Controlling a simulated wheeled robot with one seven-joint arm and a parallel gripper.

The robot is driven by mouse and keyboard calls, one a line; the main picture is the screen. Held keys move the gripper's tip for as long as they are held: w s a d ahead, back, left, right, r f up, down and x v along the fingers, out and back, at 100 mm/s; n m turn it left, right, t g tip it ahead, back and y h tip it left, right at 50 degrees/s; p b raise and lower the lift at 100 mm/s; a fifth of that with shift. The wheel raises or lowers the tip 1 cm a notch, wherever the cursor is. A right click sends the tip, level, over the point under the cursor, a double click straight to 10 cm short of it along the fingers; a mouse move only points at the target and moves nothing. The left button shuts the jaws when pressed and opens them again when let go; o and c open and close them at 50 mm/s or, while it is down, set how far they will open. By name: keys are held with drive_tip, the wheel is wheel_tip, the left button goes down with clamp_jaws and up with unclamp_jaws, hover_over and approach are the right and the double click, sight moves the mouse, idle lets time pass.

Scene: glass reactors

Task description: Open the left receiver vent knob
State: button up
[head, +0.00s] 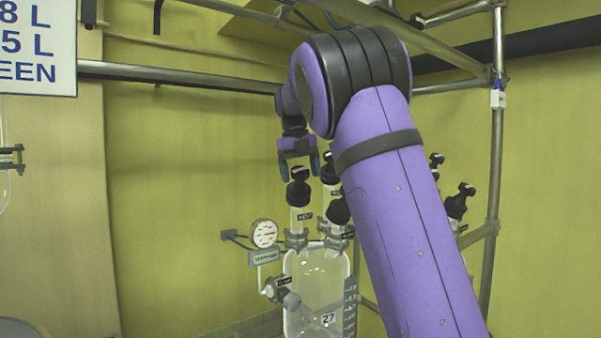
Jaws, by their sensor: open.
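The glass receiver (318,285) stands upright in the lower middle of the head view, with graduation marks on its right side. On its top left neck is a clear stem with a small dark label that seems to read VENT, capped by a black vent knob (299,192). My gripper (299,172) points down just above this knob. Its two fingers are apart, one on each side of the knob's top. I cannot tell whether they touch it. The gripper holds nothing visible.
More black knobs crowd close on the right, one at a second neck (338,210) and one farther right (459,202); my arm hides part of them. A pressure gauge (264,233) and a side valve (281,290) sit left. Metal rails (180,74) cross behind.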

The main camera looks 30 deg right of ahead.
drive_tip(key=c, duration=0.9)
drive_tip(key=shift+n, duration=0.4)
